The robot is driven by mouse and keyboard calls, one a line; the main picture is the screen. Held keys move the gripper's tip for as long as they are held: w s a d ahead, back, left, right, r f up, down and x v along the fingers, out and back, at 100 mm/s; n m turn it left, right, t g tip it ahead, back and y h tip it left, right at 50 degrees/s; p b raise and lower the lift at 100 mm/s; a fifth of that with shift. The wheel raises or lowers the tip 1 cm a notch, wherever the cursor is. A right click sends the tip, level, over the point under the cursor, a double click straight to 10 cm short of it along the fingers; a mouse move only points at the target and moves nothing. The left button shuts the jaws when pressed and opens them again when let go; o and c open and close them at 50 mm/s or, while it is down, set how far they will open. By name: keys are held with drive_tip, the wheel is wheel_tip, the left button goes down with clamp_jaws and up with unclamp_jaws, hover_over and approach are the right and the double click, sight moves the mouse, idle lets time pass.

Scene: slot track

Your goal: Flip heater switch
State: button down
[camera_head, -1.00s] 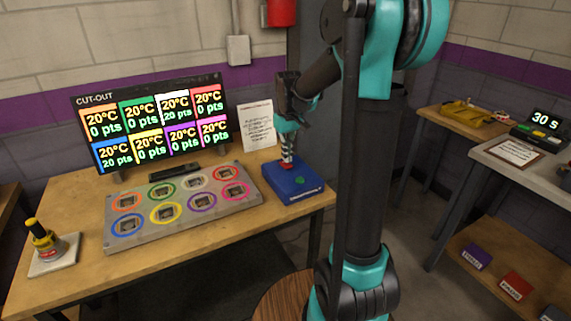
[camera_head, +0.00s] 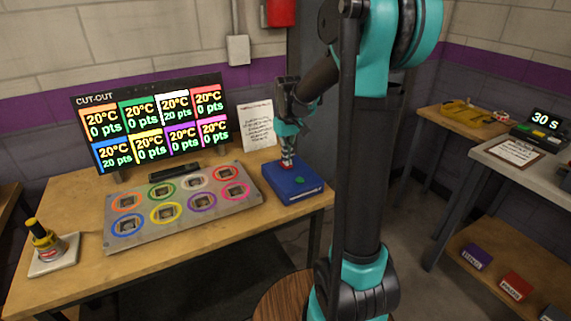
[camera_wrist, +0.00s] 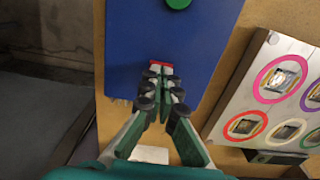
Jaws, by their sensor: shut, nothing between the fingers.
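A blue box (camera_head: 310,190) sits at the right end of the wooden table, with a green button (camera_head: 299,181) and a red part on its top. In the wrist view the blue box (camera_wrist: 205,50), green button (camera_wrist: 178,3) and red part (camera_wrist: 160,64) show too. My gripper (camera_head: 287,160) points down over the box, shut and empty. In the wrist view my gripper's fingertips (camera_wrist: 162,70) lie at the red part and partly hide it. I cannot tell whether they press on it. No label naming a heater switch is readable.
Left of the box lies a grey panel (camera_head: 181,217) with several coloured rings around square sockets. A screen (camera_head: 150,125) stands behind it, and a paper sheet (camera_head: 257,125) is behind the box.

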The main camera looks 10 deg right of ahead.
drive_tip(key=shift+f, duration=0.3)
drive_tip(key=shift+r, duration=3.5)
drive_tip(key=shift+s, duration=0.1)
